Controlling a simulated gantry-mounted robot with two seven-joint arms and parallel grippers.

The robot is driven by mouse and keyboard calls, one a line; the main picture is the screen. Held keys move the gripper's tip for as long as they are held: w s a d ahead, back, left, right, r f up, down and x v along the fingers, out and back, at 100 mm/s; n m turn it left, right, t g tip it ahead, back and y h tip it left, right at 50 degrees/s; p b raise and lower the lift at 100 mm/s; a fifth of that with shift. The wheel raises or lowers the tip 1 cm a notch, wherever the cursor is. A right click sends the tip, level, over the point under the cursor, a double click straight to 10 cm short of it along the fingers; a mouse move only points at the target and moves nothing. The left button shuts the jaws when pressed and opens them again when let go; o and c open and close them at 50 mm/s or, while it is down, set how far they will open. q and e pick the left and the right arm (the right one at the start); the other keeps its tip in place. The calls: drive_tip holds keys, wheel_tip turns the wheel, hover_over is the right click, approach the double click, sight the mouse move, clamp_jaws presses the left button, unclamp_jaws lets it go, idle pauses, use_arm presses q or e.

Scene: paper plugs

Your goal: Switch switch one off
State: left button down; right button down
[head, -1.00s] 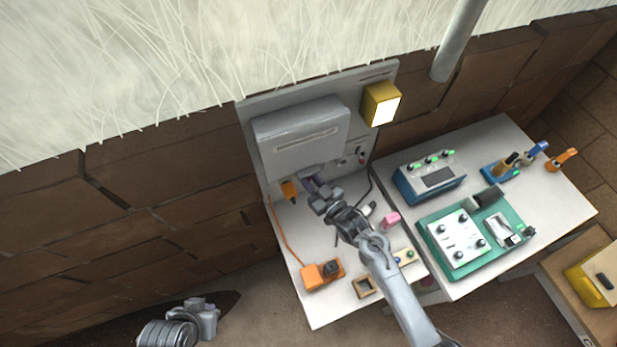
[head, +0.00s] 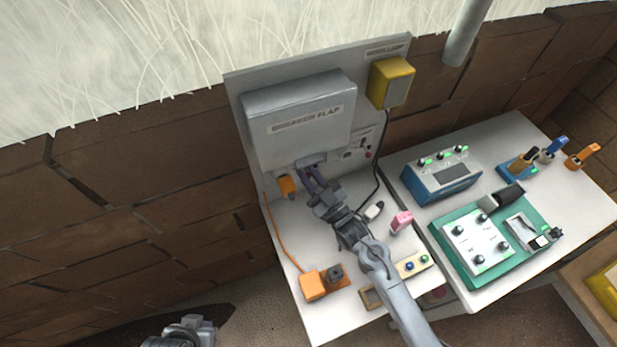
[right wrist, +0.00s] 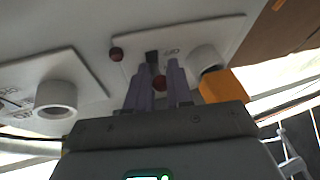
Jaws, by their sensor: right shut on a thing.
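The grey wall panel carries a large grey box labelled as a breaker flap (head: 300,122). My right gripper (head: 309,174) reaches up to the panel just below this box. In the right wrist view its two purple fingers (right wrist: 159,85) stand on either side of a dark slotted part of switch one (right wrist: 152,57) on a white plate, with a red spot between them. The gripper is shut on the switch, most of which the fingers hide.
An orange plug (head: 287,185) is at the panel beside my right gripper. A white round socket (right wrist: 56,97) stands left in the wrist view. An orange box (head: 313,285) and a pink block (head: 402,221) lie on the table. A blue console (head: 440,176) stands to the right.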

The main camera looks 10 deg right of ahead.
drive_tip(key=c, duration=1.1)
unclamp_jaws()
drive_tip(key=shift+o, duration=0.2)
drive_tip(key=s+d, duration=0.7)
drive_tip(key=s, duration=0.4)
drive_tip(key=shift+f, duration=0.2)
drive_tip(key=shift+s, duration=0.1)
